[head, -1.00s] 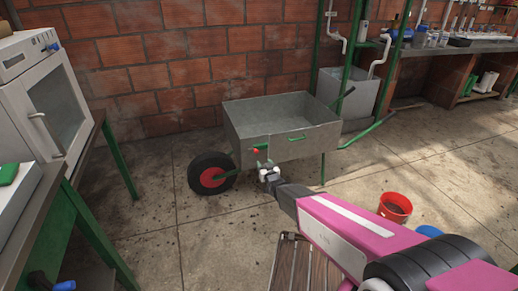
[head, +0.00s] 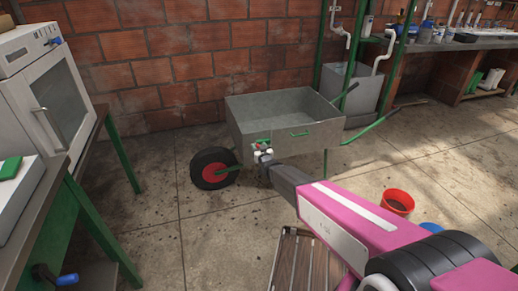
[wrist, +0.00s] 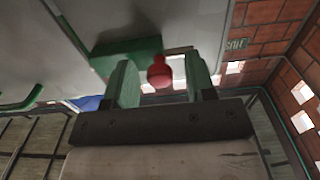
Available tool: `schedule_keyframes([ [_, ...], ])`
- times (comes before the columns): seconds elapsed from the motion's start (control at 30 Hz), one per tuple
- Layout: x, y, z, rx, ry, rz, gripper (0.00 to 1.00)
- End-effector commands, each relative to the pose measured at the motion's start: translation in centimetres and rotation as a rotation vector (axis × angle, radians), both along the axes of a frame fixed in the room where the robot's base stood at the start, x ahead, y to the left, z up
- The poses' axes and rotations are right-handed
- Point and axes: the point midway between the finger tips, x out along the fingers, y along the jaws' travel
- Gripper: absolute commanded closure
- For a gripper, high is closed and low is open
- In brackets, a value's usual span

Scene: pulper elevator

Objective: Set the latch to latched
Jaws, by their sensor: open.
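The latch's red knob (wrist: 160,72) shows in the wrist view in front of a green plate (wrist: 125,58) on the grey metal cart. The cart (head: 290,145) stands against the brick wall, and the green part of its latch (head: 262,143) shows at its near front corner in the head view. My gripper (head: 263,153) is at that corner. In the wrist view the two pale green fingers of my gripper (wrist: 162,82) are apart, one on each side of the red knob. I cannot tell whether they touch it. The knob is hidden in the head view.
The cart's red-hubbed wheel (head: 213,168) is just left of my gripper. A red bucket (head: 398,202) and a slatted wooden stool (head: 305,262) stand on the floor nearer. A bench with an oven (head: 48,105) is at the left. Open floor lies between.

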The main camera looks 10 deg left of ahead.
Motion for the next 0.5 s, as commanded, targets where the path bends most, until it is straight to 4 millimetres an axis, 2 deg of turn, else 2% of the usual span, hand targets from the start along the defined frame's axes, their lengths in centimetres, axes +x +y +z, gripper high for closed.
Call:
schedule_keyframes([
  [0.2, 0.03, 0.02, 0.01, -0.001, 0.001, 0.0, 0.5],
  [0.23, 0.03, 0.02, 0.0, -0.001, 0.001, 0.0, 0.53],
  [0.37, 0.03, 0.01, 0.0, -0.001, 0.001, 0.0, 0.95],
  [0.4, 0.02, 0.0, 0.0, -0.001, 0.001, 0.0, 1.0],
  [0.5, 0.05, -0.03, -0.01, -0.001, 0.001, 0.0, 1.0],
])
